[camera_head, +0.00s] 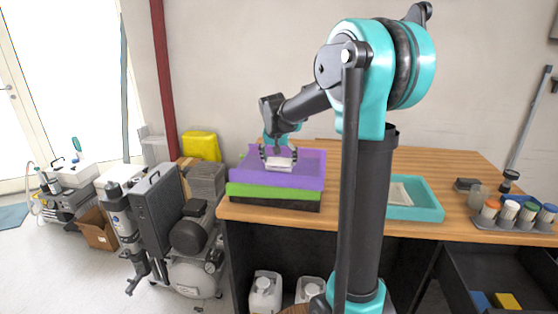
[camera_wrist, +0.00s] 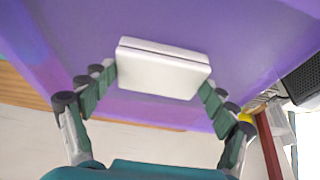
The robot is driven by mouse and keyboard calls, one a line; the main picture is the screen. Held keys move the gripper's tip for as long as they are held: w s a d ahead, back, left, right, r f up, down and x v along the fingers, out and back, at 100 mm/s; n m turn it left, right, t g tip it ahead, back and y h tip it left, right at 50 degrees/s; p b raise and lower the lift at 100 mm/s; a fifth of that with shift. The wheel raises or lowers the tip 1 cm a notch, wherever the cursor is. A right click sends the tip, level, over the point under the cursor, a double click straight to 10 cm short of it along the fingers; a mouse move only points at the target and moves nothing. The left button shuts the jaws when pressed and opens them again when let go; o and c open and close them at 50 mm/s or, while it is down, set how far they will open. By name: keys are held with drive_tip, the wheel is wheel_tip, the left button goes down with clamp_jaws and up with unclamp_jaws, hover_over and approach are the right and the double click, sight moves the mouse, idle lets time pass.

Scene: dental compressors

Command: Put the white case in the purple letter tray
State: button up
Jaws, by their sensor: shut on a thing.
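The white case (camera_head: 279,163) is held between the fingers of my gripper (camera_head: 279,156), over the purple letter tray (camera_head: 310,172). In the wrist view the white case (camera_wrist: 163,69) sits between the two green-padded fingers of my gripper (camera_wrist: 160,85), one at each short end. The purple tray (camera_wrist: 245,40) fills most of the background behind the case. I cannot tell whether the case touches the tray floor. The purple tray rests on top of a green tray (camera_head: 270,192) and a black tray (camera_head: 270,203) at the left end of the wooden table.
A teal tray (camera_head: 425,212) with a pale item in it is to the right on the table (camera_head: 420,163). Capped bottles in a rack (camera_head: 510,222) stand at the far right. Compressors (camera_head: 190,245) and a yellow box (camera_head: 201,146) are left of the table.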

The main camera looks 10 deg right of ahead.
drive_tip(key=o, duration=1)
drive_tip(key=shift+f, duration=0.1)
drive_tip(key=shift+o, duration=0.2)
drive_tip(key=v, duration=1.2)
